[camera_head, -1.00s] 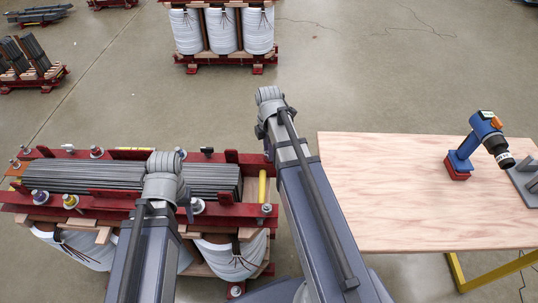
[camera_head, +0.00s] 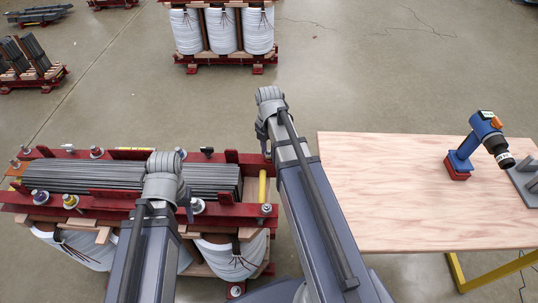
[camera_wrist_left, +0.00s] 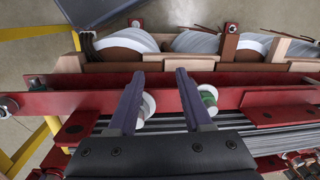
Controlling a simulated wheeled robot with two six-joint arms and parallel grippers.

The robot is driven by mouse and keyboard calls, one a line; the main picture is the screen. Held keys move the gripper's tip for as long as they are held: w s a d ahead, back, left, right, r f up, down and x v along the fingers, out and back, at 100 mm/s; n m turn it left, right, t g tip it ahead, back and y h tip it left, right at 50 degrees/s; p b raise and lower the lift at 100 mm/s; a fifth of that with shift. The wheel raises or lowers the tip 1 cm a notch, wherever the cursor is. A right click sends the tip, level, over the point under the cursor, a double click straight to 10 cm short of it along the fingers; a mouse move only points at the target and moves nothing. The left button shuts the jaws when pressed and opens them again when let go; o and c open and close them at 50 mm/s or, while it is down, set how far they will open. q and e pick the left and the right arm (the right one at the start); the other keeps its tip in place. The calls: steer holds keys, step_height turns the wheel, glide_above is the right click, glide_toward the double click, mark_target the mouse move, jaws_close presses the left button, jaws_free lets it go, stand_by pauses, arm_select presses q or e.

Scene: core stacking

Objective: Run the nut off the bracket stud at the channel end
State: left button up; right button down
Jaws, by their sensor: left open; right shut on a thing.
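The red channels (camera_head: 120,201) clamp a grey laminated core (camera_head: 215,181). My right gripper (camera_head: 265,146) reaches down at the right end of the far channel, by a red upright bracket. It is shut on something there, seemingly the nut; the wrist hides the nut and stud. My left gripper (camera_wrist_left: 160,84) is open above the near channel. In the left wrist view one white-washered fastener (camera_wrist_left: 146,106) lies between its fingers and another with a green ring (camera_wrist_left: 208,97) lies by the other finger. Neither looks gripped. The near channel's end bears a washered stud (camera_head: 266,208).
A wooden table (camera_head: 400,200) at the right holds a blue power tool (camera_head: 472,145) and a grey block. White coils (camera_head: 235,258) hang below the core. Yellow rods and red uprights stand along the channels. Another coil assembly (camera_head: 222,30) is behind, with open floor between.

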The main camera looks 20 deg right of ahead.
steer(key=n, duration=0.3)
steer(key=shift+n, duration=0.3)
steer(key=n, duration=0.4)
steer(key=shift+c, duration=2.3)
jaws_free()
steer(key=shift+r, duration=0.15)
